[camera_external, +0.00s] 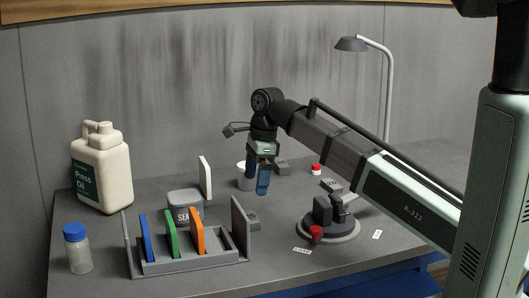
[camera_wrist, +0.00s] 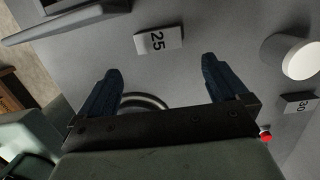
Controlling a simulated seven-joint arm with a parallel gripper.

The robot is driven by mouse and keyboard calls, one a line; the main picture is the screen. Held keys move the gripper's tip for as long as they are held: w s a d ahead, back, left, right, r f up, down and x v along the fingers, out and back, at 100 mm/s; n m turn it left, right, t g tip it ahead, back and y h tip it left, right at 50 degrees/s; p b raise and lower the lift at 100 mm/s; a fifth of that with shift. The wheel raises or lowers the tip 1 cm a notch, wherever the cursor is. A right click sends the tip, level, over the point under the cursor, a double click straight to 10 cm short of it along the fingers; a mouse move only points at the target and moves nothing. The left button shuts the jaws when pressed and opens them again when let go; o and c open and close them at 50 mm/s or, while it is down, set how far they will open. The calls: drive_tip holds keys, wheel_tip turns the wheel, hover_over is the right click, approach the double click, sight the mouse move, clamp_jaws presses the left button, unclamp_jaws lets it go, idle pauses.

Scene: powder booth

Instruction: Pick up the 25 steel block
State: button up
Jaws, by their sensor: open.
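The 25 steel block (camera_wrist: 158,40) is a small grey block with a dark "25" on its pale face. It lies on the bench ahead of my fingers in the wrist view. In the external view a small grey block (camera_external: 252,218), apparently the same one, sits just right of the rack's end plate; its mark is too small to read. My gripper (camera_wrist: 160,68) is open and empty, its two dark blue fingers apart, with the block beyond their tips. In the external view my gripper (camera_external: 263,186) points down, above and behind that block.
The rack (camera_external: 190,267) holds blue, green and orange plates. A round-based vise (camera_external: 330,228) stands right. A jug (camera_external: 101,170) and blue-capped jar (camera_external: 78,250) stand left.

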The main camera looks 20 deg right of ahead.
sight(250, 216)
drive_tip(key=shift+s+a+f, duration=0.1)
drive_tip(key=shift+a+f, duration=0.2)
drive_tip(key=shift+f, duration=1.45)
drive_tip(key=shift+w+a+f, duration=0.1)
drive_tip(key=shift+a+f, duration=0.2)
drive_tip(key=shift+f, duration=1.4)
drive_tip(key=shift+s+a+f, duration=0.1)
drive_tip(key=shift+a+f, duration=0.2)
drive_tip(key=shift+f, duration=1.45)
drive_tip(key=c, duration=1.1)
